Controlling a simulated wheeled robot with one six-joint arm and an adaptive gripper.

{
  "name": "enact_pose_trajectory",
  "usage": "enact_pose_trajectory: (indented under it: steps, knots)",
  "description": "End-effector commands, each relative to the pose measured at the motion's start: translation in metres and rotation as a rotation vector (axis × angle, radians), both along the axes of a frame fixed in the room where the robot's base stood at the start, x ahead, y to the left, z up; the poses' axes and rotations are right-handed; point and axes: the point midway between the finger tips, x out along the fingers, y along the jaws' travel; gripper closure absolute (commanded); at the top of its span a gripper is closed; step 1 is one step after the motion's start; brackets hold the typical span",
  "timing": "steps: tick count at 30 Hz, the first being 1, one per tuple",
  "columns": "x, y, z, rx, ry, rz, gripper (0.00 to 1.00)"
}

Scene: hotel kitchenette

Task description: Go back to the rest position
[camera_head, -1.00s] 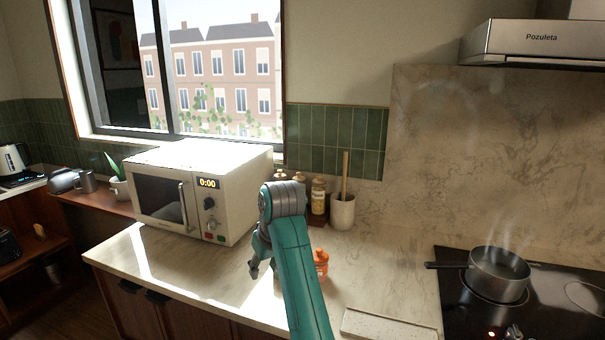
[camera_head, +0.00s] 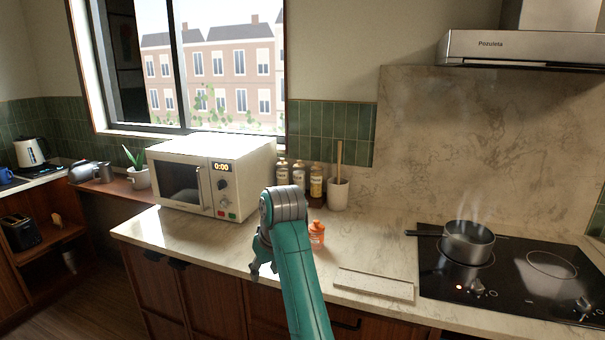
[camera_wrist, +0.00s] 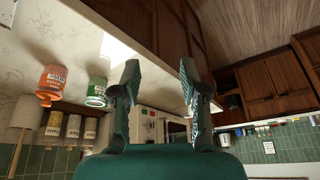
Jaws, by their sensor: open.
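My gripper (camera_head: 262,268) hangs in front of the counter's front edge in the head view, at the end of my teal arm. In the wrist view my gripper (camera_wrist: 160,80) has its two fingers spread wide with nothing between them. An orange bottle (camera_head: 317,234) stands on the counter just right of my arm. The orange bottle (camera_wrist: 50,80) also shows at the left of the wrist view, which appears upside down. A green bottle (camera_wrist: 97,90) shows beside it there; my arm seems to hide it in the head view.
A microwave (camera_head: 211,174) stands on the counter left of my arm. Several bottles (camera_head: 298,175) and a utensil holder (camera_head: 338,193) stand at the back. A pale board (camera_head: 373,284) lies at right. A steaming pan (camera_head: 469,243) is on the cooktop (camera_head: 520,275).

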Motion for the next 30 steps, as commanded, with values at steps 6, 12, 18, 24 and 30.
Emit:
enact_pose_trajectory:
  steps: [6,12,18,24,30]
  knots:
    - [0.000,-0.007,-0.026,0.008,-0.013,-0.017,0.56]
    - [-0.002,-0.016,-0.059,0.020,-0.034,-0.040,0.56]
    - [-0.009,-0.030,-0.106,0.037,-0.067,-0.073,0.56]
    - [-0.030,-0.056,-0.177,0.062,-0.121,-0.128,0.56]
    - [-0.064,-0.086,-0.241,0.088,-0.188,-0.183,0.56]
